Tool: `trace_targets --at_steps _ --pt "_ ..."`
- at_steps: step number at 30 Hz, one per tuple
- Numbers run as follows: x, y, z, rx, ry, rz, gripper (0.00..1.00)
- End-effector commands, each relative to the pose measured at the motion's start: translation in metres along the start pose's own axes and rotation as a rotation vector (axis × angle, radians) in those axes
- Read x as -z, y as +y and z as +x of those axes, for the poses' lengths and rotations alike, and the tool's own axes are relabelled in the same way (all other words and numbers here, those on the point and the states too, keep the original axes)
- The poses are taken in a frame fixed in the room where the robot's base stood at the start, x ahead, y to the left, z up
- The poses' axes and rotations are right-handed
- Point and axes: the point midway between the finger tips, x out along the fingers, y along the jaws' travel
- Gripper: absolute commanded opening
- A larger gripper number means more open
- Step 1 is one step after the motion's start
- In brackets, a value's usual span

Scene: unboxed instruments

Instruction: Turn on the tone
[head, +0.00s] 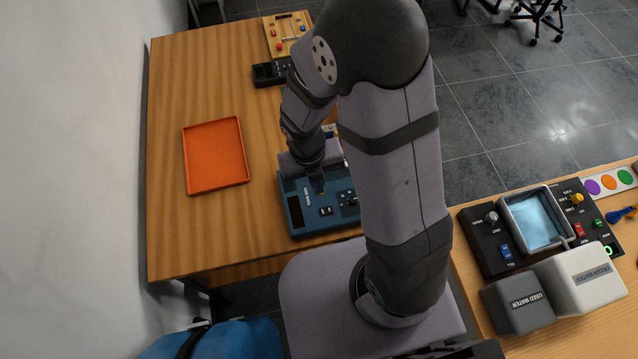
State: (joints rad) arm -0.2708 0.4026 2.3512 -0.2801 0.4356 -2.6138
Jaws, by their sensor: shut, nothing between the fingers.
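A blue instrument box (285,222) lies near the front right edge of the left wooden table. Its top carries a dark window at the left, a pale narrow strip beside it, a small dark-and-white control (326,211) near the front and small knobs (346,199) at the right. Which control belongs to the tone is too small to read. My gripper (319,188) points down over the middle of this box, behind the small front control. It is shut and empty. Whether its tip touches the panel I cannot tell. My arm hides the box's right side and part of its back.
An empty orange tray (245,170) lies left of the box. A black device (268,73) and a wooden board (278,46) with small parts lie at the back. On the right table (590,335) stand a black panel with a blue basin and two water containers (517,304) (585,285).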

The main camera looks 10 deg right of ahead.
Motion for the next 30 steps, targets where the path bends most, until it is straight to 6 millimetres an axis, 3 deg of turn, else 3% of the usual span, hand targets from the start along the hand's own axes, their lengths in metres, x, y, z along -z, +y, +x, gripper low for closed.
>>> trace_targets --at_steps 10,17,20,24,30 --pt "-0.017 0.000 0.020 -0.016 -0.059 0.030 0.00" --pt "-0.039 -0.003 0.014 -0.045 -0.152 0.088 0.00" --pt "-0.027 -0.009 0.001 -0.031 -0.108 0.080 0.00" --pt "-0.006 -0.013 0.001 -0.008 -0.025 0.038 0.00" --pt "0.001 -0.015 0.001 0.001 0.002 -0.001 0.00"
